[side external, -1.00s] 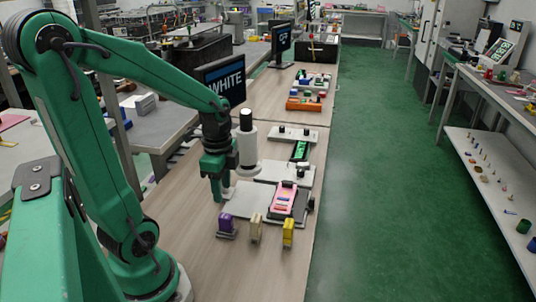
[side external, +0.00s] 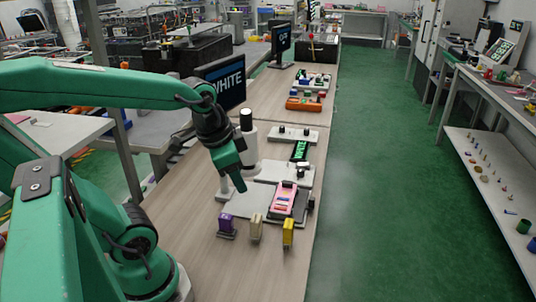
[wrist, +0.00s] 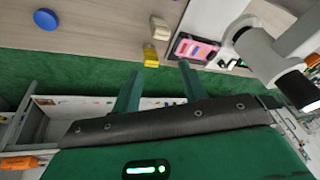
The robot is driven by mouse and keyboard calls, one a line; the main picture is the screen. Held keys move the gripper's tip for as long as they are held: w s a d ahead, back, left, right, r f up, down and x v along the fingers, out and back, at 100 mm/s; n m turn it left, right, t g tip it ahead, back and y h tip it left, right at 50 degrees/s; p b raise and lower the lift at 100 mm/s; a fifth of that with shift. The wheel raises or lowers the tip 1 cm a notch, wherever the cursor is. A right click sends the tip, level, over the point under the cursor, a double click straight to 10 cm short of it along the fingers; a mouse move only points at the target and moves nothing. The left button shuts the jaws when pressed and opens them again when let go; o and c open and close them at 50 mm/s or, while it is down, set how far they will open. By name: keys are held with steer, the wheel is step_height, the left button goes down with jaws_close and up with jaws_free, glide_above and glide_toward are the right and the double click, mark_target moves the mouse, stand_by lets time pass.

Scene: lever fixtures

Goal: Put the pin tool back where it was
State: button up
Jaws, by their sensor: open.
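I cannot tell which thing is the pin tool. A purple block (side external: 226,224), a beige block (side external: 256,228) and a yellow block (side external: 288,232) stand in a row on the table. The beige block (wrist: 160,27) and yellow block (wrist: 151,56) also show in the wrist view. Behind them, a pink fixture (side external: 284,200) with coloured parts sits on a grey plate (side external: 243,205). My gripper (side external: 240,187) is tilted above the plate's left part. In the wrist view, its fingers (wrist: 159,84) are apart, with nothing seen between them.
A white cylinder with a black top (side external: 249,142) stands close behind my gripper. An orange holder (side external: 304,104) lies beyond. The table's front left is clear.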

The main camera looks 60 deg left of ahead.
steer(key=d+r+n+t, duration=0.1)
steer(key=s+d+r+n, duration=0.1)
steer(key=d+r+n, duration=0.1)
steer(key=shift+s+d+t+h, duration=0.1)
steer(key=shift+d+t+h, duration=0.05)
steer(key=shift+t+h, duration=0.2)
